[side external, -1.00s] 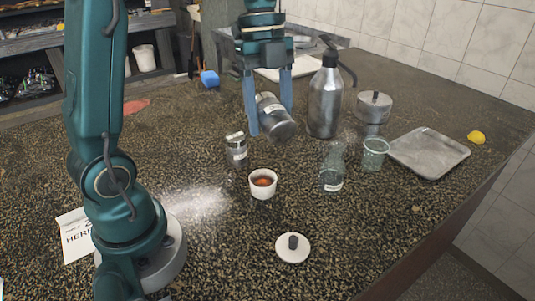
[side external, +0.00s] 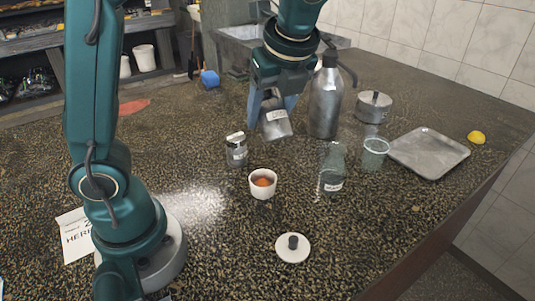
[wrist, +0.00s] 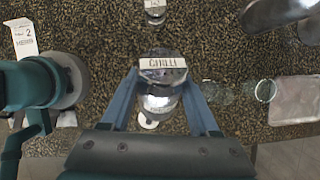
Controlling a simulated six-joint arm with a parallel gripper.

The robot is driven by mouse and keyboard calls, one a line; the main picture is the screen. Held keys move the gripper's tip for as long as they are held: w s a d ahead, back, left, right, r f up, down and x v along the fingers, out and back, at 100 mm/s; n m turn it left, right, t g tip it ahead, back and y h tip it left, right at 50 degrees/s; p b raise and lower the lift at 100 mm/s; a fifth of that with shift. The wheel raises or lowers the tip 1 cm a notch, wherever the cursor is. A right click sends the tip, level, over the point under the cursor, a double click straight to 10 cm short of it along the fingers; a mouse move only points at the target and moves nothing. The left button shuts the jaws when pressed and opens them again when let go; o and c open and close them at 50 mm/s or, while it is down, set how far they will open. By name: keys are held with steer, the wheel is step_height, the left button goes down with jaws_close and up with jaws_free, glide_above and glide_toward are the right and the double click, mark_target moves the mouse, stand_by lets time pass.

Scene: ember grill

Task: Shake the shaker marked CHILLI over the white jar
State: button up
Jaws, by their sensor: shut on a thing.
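The white jar (side external: 262,190) stands open on the counter with something orange-red inside. In the side view it is below the shaker and slightly nearer the camera. A white lid with a dark knob (side external: 293,249) lies on the counter in front of the jar.
Another labelled shaker (side external: 237,151) stands left of the jar. A clear bottle (side external: 332,170), a green-tinted glass (side external: 374,155) and a metal tray (side external: 430,153) are to the right.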

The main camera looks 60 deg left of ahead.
stand_by(0.3)
steer(key=y, duration=0.4)
steer(key=shift+d+r+t+y, duration=0.1)
steer(key=shift+r+t+y, duration=0.05)
steer(key=shift+t+y, duration=0.25)
steer(key=shift+r+y, duration=0.1)
steer(key=shift+y, duration=0.8)
steer(key=shift+r, duration=0.1)
steer(key=shift+r+y, duration=0.3)
steer(key=shift+y, duration=0.7)
